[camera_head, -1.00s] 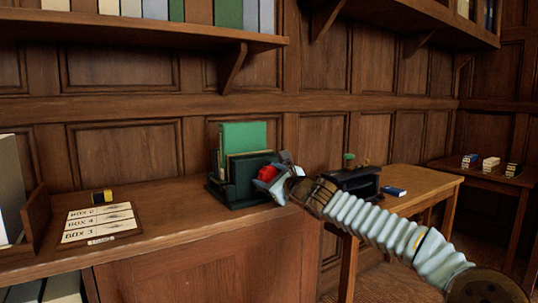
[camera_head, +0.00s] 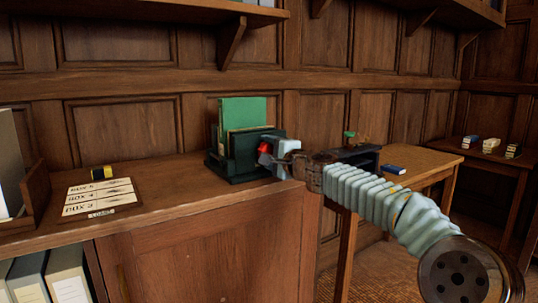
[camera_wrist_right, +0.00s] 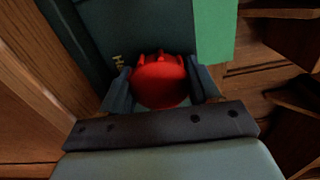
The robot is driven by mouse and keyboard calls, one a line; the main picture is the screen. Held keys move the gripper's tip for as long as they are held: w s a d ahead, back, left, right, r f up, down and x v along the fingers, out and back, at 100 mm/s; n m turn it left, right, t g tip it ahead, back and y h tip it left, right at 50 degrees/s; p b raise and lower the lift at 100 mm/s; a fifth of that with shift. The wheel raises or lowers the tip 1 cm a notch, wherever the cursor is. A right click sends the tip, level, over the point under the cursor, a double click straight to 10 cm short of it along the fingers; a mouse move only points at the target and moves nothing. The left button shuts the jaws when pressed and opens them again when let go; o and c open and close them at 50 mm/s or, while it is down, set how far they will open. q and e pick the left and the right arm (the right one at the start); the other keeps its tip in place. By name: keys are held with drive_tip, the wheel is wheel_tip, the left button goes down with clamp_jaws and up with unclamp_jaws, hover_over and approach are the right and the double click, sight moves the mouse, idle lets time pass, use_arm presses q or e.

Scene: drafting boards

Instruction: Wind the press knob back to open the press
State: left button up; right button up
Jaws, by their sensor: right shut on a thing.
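The press (camera_head: 243,155) is a dark green frame on the wooden counter, with a lighter green board (camera_head: 241,113) standing upright in it. Its red knob (camera_head: 264,147) is on the side facing my right arm. My right gripper (camera_head: 270,153) is shut on the knob. In the right wrist view the red knob (camera_wrist_right: 160,82) sits between the two fingers of the right gripper (camera_wrist_right: 161,88), with its lobes showing beyond them. How far the press is open cannot be told. My left gripper is not in view.
A card (camera_head: 100,198) with box labels and a small yellow-black item (camera_head: 102,172) lie on the counter at left. A side table (camera_head: 427,165) at right holds a dark object (camera_head: 358,157) and a blue box (camera_head: 393,169). A shelf hangs above.

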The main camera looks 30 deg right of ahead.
drive_tip(key=o, duration=1)
drive_tip(key=shift+o, duration=0.2)
drive_tip(key=shift+s+f+b, duration=0.15)
drive_tip(key=shift+s+b, duration=0.15)
drive_tip(key=shift+b, duration=0.15)
use_arm(q)
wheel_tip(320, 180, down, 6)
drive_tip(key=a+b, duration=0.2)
drive_tip(key=b, duration=0.3)
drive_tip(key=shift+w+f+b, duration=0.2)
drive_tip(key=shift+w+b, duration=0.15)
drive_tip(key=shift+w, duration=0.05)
use_arm(e)
drive_tip(key=s, duration=0.8)
drive_tip(key=shift+s+d, duration=0.2)
drive_tip(key=shift+d, duration=0.15)
